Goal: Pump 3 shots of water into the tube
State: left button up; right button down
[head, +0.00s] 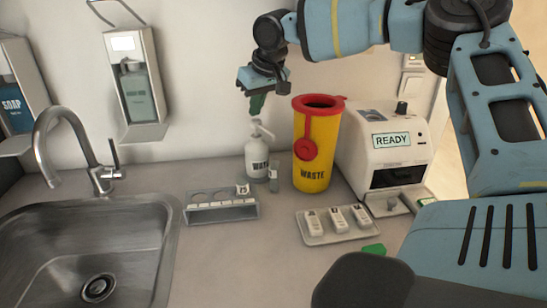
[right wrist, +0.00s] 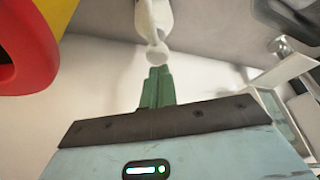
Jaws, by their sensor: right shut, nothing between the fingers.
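The white pump bottle (head: 256,164) marked "WATE…" stands on the counter against the back wall. Its pump head (head: 258,128) is on top, with the spout toward the right. A small greyish tube (head: 274,180) stands upright close beside the bottle, about below the spout. My right gripper (head: 257,106) points down just above the pump head, shut and empty. In the right wrist view its green fingers (right wrist: 157,85) are together, near the round pump head (right wrist: 157,53); I cannot tell whether they touch it. My left gripper is not in view.
A yellow waste bin (head: 313,160) with a red rim stands just right of the bottle. A rack (head: 222,210) sits in front, a tray (head: 336,237) with several labelled pieces at right. A white "READY" machine (head: 381,155) and a sink (head: 90,255) flank the counter.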

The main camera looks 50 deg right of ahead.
jog(key=shift+f+b, duration=0.4)
jog(key=shift+f, duration=0.9)
jog(key=shift+r, duration=0.1)
jog(key=shift+r+p, duration=0.65)
jog(key=shift+r, duration=0.65)
jog(key=shift+f, duration=0.1)
